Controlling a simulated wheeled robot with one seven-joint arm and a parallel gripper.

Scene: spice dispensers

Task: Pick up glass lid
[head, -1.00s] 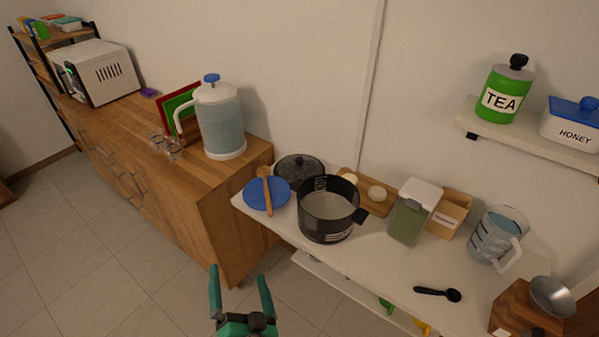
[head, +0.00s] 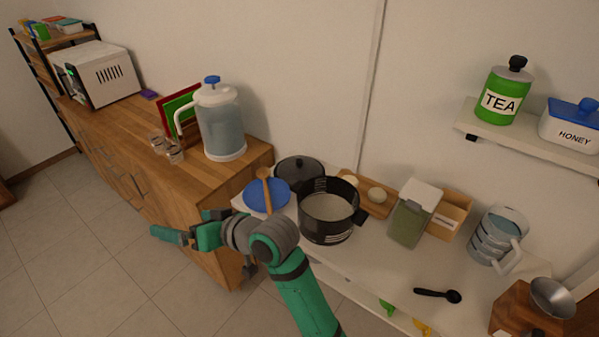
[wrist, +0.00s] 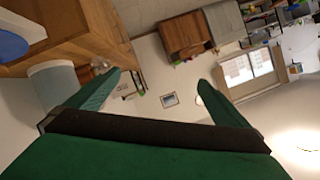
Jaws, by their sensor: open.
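The glass lid (head: 299,170) is a round dark lid with a black knob. In the head view it lies at the back left of the white table (head: 370,262), behind the black pot (head: 327,228), which hides part of its near edge. My gripper (wrist: 159,80) is open and empty in the wrist view, its two green fingers spread apart. In the head view my gripper is left of the white table, in front of the wooden cabinet, pointing left and away from the lid. The lid cannot be made out in the wrist view.
A blue plate (head: 262,201) with a wooden spoon (head: 266,186) sits left of the pot, close to the lid. A cutting board (head: 372,207) is right of the lid. A water dispenser (head: 221,130) stands on the cabinet (head: 236,209). The floor ahead of the cabinet is clear.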

